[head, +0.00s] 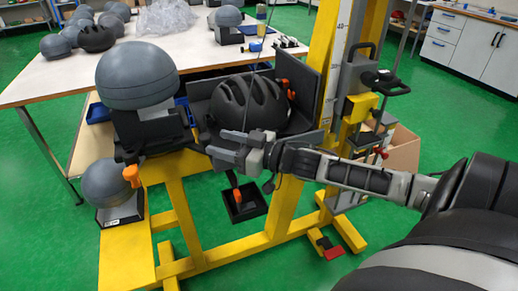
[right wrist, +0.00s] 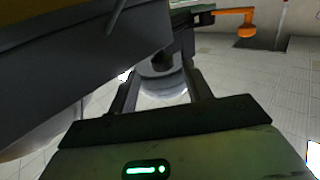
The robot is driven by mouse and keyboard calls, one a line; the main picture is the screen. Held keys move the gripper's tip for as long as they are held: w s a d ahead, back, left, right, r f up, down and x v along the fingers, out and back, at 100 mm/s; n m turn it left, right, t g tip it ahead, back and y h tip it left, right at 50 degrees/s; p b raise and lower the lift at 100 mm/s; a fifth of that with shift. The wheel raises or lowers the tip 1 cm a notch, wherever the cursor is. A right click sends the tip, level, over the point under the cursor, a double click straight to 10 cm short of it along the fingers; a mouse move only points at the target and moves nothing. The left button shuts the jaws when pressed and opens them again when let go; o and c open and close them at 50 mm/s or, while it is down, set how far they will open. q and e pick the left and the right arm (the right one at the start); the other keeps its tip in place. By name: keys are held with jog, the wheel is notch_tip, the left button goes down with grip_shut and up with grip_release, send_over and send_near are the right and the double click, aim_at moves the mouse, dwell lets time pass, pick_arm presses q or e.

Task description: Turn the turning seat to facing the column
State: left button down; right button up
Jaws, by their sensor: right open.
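A dark grey cradle with upright plates (head: 308,96), which looks like the turning seat, stands on the yellow frame beside the column (head: 340,70). A black vented helmet (head: 248,105) sits in it. An orange knob (head: 284,86) shows behind the helmet. My right gripper (head: 220,150) is in front of the cradle's near edge, pointing left, with its jaws apart. In the right wrist view, my open fingers (right wrist: 160,85) have a grey rounded part beyond them; I cannot tell whether they touch anything. A dark panel fills the upper left there. My left gripper is not in view.
A grey headform (head: 137,75) on a black block with an orange lever (head: 132,175) stands left of the cradle. Another headform (head: 112,184) sits lower down. A black tray (head: 244,207) is below my gripper. A white table (head: 45,82) holds several helmets and headforms.

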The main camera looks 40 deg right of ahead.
jog(key=p+v, duration=0.1)
jog(key=v, duration=0.8)
jog(key=shift+r, duration=0.1)
